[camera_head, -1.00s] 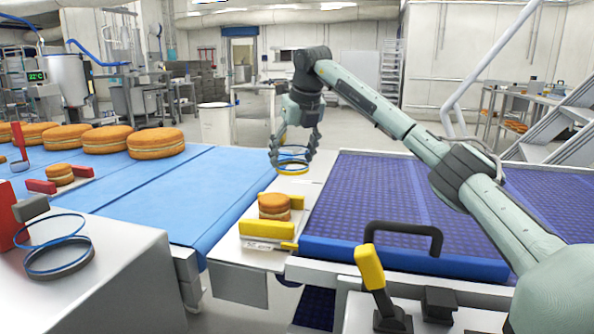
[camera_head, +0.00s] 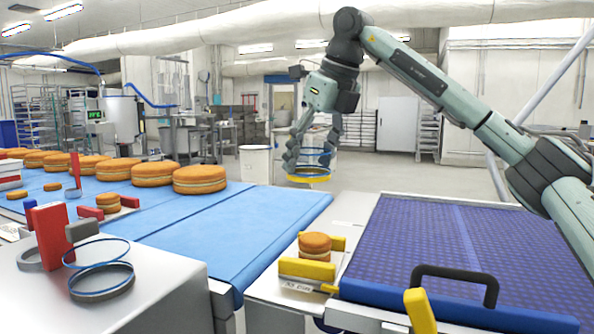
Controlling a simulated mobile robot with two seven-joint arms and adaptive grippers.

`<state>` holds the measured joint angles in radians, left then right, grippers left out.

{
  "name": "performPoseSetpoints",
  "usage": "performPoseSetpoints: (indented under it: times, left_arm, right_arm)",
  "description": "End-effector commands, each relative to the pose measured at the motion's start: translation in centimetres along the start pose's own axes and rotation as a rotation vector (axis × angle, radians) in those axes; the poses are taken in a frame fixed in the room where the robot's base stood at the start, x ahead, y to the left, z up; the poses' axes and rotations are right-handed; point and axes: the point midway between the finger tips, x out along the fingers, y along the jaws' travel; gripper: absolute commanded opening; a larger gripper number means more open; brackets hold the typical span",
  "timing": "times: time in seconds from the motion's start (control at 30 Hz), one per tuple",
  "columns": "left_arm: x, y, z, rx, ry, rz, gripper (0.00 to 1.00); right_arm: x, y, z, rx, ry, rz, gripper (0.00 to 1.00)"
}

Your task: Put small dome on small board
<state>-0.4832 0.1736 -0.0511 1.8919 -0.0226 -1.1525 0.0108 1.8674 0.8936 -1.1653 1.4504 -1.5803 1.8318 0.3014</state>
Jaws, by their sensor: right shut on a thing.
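My right gripper (camera_head: 313,150) is shut on a small clear dome (camera_head: 309,177) with a yellow lower rim and a blue ring. It holds the dome in the air, above and beyond the near end of the line. The small pale board (camera_head: 292,251) has yellow blocks around it and a label at its front. A small two-layer filled round (camera_head: 315,246) sits on it. The dome is apart from the board and the round. My left gripper is not in view.
A blue belt (camera_head: 235,225) with several large rounds runs at left. A purple-topped surface (camera_head: 440,240) with a black handle (camera_head: 455,280) lies at right. A larger blue-ringed clear item (camera_head: 100,275) stands on the front-left metal top, near a red block (camera_head: 50,236).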

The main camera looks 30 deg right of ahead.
Motion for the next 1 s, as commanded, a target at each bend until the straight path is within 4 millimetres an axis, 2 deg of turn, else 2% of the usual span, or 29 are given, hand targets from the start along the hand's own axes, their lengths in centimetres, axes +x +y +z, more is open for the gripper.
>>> performPoseSetpoints:
  times: [0.03, 0.1, 0.23, 0.63, 1.0]
  left_arm:
    - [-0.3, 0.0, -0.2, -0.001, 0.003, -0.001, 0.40]
    - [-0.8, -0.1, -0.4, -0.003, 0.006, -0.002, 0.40]
    - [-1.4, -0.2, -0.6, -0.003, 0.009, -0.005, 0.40]
    - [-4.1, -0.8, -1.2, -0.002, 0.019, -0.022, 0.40]
    - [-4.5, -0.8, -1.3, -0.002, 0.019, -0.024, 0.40]
  right_arm:
    - [-0.4, 0.3, -1.1, -0.028, 0.003, 0.010, 0.46]
    - [-0.8, 0.8, -2.2, -0.059, 0.011, 0.025, 0.46]
    - [-0.9, 1.3, -3.1, -0.086, 0.017, 0.038, 0.46]
    - [0.2, 1.3, -3.6, -0.085, 0.017, 0.039, 0.46]
    - [0.2, 1.3, -3.6, -0.084, 0.017, 0.039, 0.46]
